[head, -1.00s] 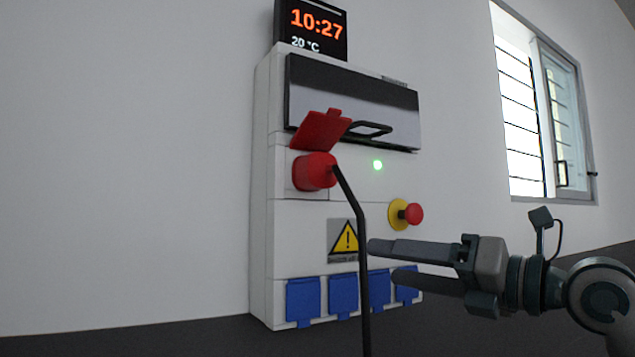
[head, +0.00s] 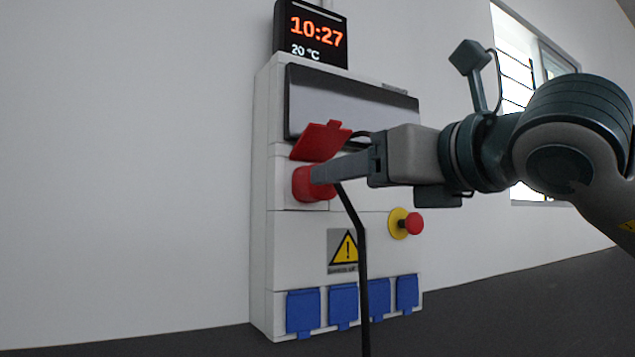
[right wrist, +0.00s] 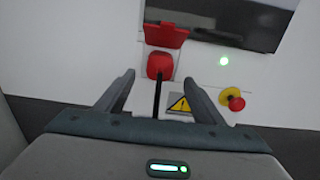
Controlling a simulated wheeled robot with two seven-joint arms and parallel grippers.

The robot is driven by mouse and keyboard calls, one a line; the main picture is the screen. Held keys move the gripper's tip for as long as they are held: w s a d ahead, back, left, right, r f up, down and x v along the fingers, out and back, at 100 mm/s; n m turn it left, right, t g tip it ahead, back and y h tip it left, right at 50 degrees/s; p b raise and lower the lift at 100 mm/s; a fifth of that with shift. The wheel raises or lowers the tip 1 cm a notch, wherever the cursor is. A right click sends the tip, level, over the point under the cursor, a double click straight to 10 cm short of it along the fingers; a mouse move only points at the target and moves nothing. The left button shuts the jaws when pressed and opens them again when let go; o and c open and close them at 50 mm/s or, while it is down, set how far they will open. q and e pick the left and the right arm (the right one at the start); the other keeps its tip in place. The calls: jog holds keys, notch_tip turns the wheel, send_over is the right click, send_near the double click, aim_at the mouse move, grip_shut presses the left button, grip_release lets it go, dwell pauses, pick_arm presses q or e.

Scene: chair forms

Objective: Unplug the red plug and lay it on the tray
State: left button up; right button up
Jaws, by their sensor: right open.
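The red plug (head: 303,184) sits in the socket on the left of the white wall box, under a raised red flap (head: 321,141). Its black cable (head: 361,260) hangs down in front of the box. My right gripper (head: 322,172) is at the plug in the head view and covers part of it. In the right wrist view its two fingers (right wrist: 160,79) are apart, and the plug (right wrist: 160,65) shows between and beyond the tips. I cannot tell whether a finger touches the plug. No tray and no left gripper are in view.
The white box (head: 290,235) also bears a red emergency knob (head: 414,223) on a yellow ring, a warning sign (head: 344,247) and several blue covered sockets (head: 303,310). A clock display (head: 317,35) stands on top. A window (head: 515,75) is at the right.

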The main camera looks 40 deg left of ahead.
aim_at(321, 201)
jog(key=shift+a, duration=0.1)
jog(key=p+x, duration=0.3)
jog(key=x, duration=0.3)
jog(key=shift+w+a+f, duration=0.1)
jog(key=shift+a, duration=0.15)
jog(key=shift+x, duration=1.15)
jog(key=shift+b, duration=1.05)
dwell(0.4)
jog(key=shift+c, duration=0.5)
